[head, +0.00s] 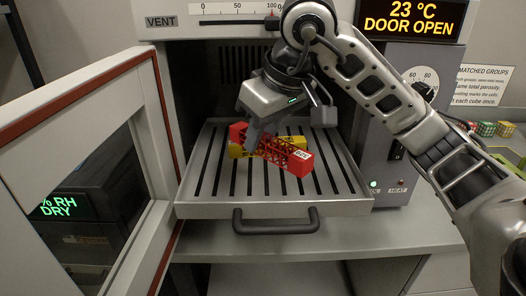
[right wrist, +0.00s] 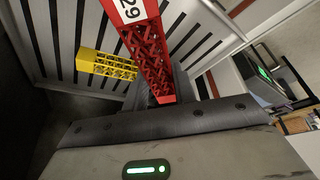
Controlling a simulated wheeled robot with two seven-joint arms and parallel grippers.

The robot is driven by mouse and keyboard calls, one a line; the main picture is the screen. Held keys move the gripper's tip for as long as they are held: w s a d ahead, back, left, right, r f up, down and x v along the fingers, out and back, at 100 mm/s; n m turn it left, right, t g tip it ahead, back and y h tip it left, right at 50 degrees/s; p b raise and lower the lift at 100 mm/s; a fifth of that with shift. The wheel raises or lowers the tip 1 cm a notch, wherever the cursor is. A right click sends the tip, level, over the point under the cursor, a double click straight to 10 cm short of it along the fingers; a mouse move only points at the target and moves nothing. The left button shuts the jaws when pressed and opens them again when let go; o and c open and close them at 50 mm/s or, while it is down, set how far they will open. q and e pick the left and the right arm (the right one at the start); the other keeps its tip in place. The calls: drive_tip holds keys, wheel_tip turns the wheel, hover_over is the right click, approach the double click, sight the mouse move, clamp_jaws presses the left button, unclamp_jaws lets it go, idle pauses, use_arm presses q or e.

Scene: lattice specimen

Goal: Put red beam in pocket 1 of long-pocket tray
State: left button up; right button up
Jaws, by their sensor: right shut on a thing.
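A red lattice beam (head: 298,162) lies slantwise over the slotted oven shelf in the head view, with a white label at its near right end. In the right wrist view the red beam (right wrist: 146,48) runs away from between the fingers, and its label reads 29. My right gripper (head: 258,143) is shut on the red beam. I cannot tell whether the beam is clear of the shelf. A yellow lattice beam (head: 236,151) is behind it, partly hidden; it also shows in the right wrist view (right wrist: 104,64). I cannot make out the long-pocket tray. My left gripper is out of view.
The slotted shelf (head: 197,190) is pulled out of the oven, with a dark handle (head: 276,225) in front. The open door (head: 80,150) stands at the left. The control panel (head: 395,180) is at the right. Small coloured cubes (head: 487,129) sit at the far right.

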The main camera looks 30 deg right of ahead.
sight(263, 153)
drive_tip(key=shift+w+d+f, duration=0.1)
drive_tip(key=shift+w+f, duration=0.05)
drive_tip(key=shift+f, duration=0.8)
drive_tip(key=shift+w+d+f, duration=0.1)
drive_tip(key=shift+f, duration=0.8)
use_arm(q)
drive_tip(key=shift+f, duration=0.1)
use_arm(e)
drive_tip(key=shift+f+b, duration=0.3)
drive_tip(key=shift+b, duration=0.15)
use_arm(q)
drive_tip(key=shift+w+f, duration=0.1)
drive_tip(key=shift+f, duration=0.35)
use_arm(e)
drive_tip(key=shift+f, duration=0.25)
drive_tip(key=o, duration=1)
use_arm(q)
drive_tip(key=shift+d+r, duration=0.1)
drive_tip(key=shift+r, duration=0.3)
